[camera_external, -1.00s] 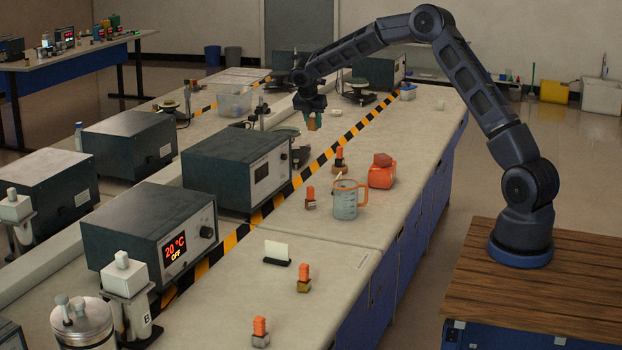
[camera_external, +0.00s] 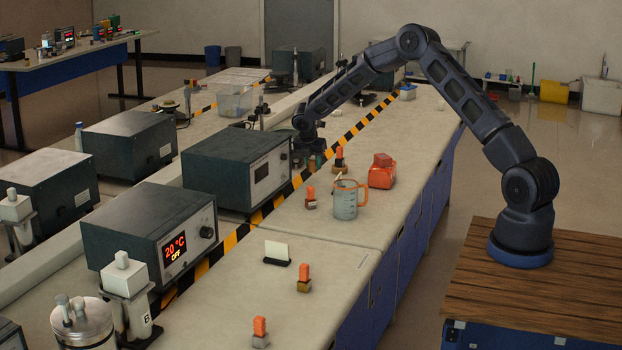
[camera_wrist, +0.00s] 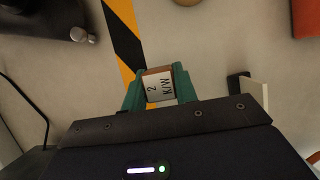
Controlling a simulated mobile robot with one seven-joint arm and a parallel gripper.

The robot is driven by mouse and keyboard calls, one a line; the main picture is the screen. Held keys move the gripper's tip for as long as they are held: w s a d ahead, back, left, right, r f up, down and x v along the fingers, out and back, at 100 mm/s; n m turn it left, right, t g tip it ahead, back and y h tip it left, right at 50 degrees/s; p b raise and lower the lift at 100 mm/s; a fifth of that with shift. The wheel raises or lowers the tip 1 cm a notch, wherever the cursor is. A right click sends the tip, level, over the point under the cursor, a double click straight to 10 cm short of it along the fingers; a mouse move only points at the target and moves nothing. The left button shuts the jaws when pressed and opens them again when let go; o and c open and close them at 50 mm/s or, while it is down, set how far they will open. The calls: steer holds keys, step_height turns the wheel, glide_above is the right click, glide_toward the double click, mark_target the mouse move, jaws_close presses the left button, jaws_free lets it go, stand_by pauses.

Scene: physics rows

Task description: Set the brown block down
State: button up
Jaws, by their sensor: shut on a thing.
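My gripper (camera_external: 311,157) is low over the bench, beside the striped tape and near the front end of the dark instrument box. In the wrist view its green fingers (camera_wrist: 158,92) are shut on the brown block (camera_wrist: 158,86), one on each side. The block's pale top face reads "2 K/W". In the external view the block is small and mostly hidden by the gripper. I cannot tell whether its underside touches the bench.
The bench top (camera_external: 345,240) is pale, with black and yellow tape (camera_external: 330,150) along it. A dark instrument box (camera_external: 235,168) stands left.

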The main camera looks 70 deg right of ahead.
mark_target(313, 171)
steer(key=shift+f, duration=1.8)
steer(key=shift+f, duration=0.15)
steer(key=o, duration=1)
steer(key=shift+c, duration=0.2)
